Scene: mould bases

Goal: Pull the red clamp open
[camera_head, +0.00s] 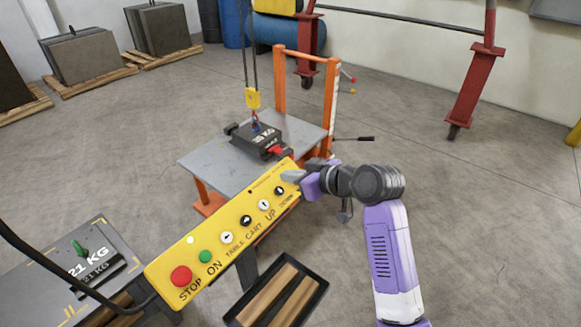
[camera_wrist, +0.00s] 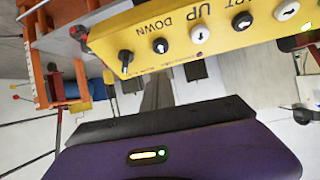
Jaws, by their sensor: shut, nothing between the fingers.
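The red clamp (camera_head: 274,151) sits at the front right of a dark mould base (camera_head: 256,138) marked in KG. That base rests on the grey top of an orange-framed lift table (camera_head: 205,158). My gripper (camera_head: 289,176) is shut and empty, pointing left. In the head view its fingertips overlap the right end of the yellow control panel, below and right of the clamp and apart from it in the picture. I cannot tell whether the fingers touch the panel. I cannot make out the clamp for sure in the wrist view.
The yellow control panel (camera_head: 217,239) with buttons and knobs lies close to my gripper; it also fills the top of the wrist view (camera_wrist: 190,35). A yellow hoist hook (camera_head: 253,98) hangs above the base.

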